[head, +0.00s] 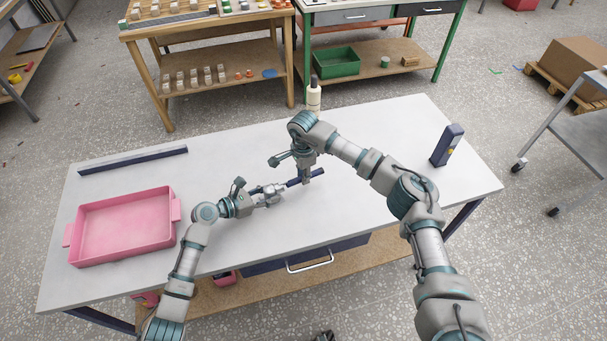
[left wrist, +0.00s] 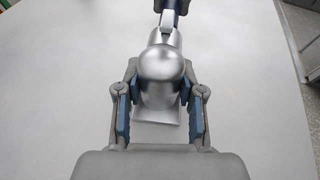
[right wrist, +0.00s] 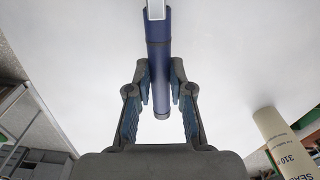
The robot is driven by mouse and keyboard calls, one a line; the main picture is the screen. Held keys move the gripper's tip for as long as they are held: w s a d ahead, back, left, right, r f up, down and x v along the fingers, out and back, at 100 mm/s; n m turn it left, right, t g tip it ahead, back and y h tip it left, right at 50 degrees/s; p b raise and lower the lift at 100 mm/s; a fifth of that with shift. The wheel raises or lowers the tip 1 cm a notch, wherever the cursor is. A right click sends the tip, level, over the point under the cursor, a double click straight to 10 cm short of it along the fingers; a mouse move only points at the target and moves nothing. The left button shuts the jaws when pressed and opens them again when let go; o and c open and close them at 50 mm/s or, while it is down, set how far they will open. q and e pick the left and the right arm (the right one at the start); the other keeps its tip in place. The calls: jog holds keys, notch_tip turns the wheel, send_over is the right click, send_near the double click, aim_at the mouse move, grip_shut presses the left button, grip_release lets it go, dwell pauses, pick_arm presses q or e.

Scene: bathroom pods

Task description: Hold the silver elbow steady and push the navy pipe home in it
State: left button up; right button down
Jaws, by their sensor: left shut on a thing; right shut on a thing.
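The silver elbow (head: 270,192) is near the middle of the white table. My left gripper (head: 262,196) is shut on it; in the left wrist view the elbow's rounded body (left wrist: 160,80) sits between the blue-padded fingers. The navy pipe (head: 318,173) points at the elbow from the right. My right gripper (head: 305,178) comes down from above and is shut on the pipe. In the right wrist view the pipe (right wrist: 158,50) runs between the fingers and meets a silver part at the top. The pipe and elbow are roughly in line and appear to meet; I cannot tell how deep the pipe sits.
A pink tray (head: 80,246) stands at the table's left, with a long navy bar (head: 130,160) behind it. A cream bottle (head: 314,99) stands at the back edge, close behind my right arm. The table's front right is clear.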

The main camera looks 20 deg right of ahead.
aim_at(292, 181)
pick_arm(q)
jog(key=shift+f, duration=0.1)
pick_arm(e)
jog(key=shift+s+a, duration=0.2)
jog(key=shift+a, duration=0.75)
jog(key=shift+s+a, duration=0.15)
jog(key=shift+a, duration=0.8)
dwell(0.3)
jog(key=c, duration=1)
grip_release()
jog(key=shift+o, duration=0.2)
notch_tip(292, 181, up, 12)
jog(key=shift+f, duration=0.1)
pick_arm(q)
jog(key=o, duration=1)
jog(key=shift+o, duration=0.2)
